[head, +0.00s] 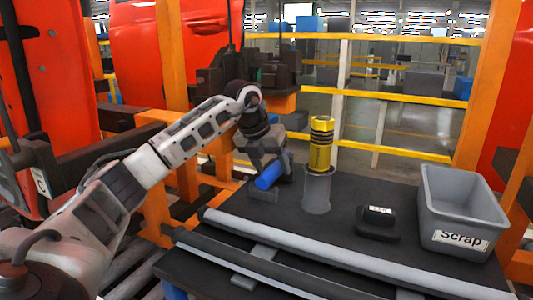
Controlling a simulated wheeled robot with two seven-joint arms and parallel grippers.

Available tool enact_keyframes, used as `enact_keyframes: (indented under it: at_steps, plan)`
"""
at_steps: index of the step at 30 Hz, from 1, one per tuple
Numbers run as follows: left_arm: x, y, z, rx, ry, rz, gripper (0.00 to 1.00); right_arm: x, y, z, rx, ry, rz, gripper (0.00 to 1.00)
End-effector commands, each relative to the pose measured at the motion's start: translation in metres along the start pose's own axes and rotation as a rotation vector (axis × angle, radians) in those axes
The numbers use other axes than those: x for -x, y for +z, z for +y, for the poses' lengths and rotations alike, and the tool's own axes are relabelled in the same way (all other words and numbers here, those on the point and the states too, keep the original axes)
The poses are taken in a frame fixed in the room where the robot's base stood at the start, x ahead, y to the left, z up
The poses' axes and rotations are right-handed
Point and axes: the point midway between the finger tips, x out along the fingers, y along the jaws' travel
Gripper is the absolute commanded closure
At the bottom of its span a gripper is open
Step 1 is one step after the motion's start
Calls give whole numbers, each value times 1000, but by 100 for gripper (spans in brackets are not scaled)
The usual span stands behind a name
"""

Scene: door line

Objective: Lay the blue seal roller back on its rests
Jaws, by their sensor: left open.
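The blue seal roller (269,176) is a short blue cylinder near the back left of the dark bench top (345,243). It lies at a slant in the picture, right at the fingers of my left gripper (270,167). My left arm reaches in from the left and the gripper points down over the roller. The gripper is open, and its fingers hide part of the roller. I cannot tell whether they touch it. The rests cannot be clearly made out. My right gripper is not in view.
A black device (377,222) and a grey Scrap bin (460,208) are further right. Long grey bars (330,255) run along the front. Yellow rails (400,97) stand behind.

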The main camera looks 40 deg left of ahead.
Motion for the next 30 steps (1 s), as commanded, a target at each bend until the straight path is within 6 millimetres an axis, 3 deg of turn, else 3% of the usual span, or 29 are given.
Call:
enact_keyframes:
  at_steps: [5,15,21,30]
  plan:
    - [21,1,0,-1,-2,-5,43,-2,5,2,11,2,-8,100]
    - [104,1,0,0,-2,-7,43,-1,2,2,10,1,-5,100]
    - [142,1,0,0,-1,-6,43,1,0,2,12,3,-5,100]
    - [160,0,0,0,-1,-2,43,1,0,1,9,5,-7,100]
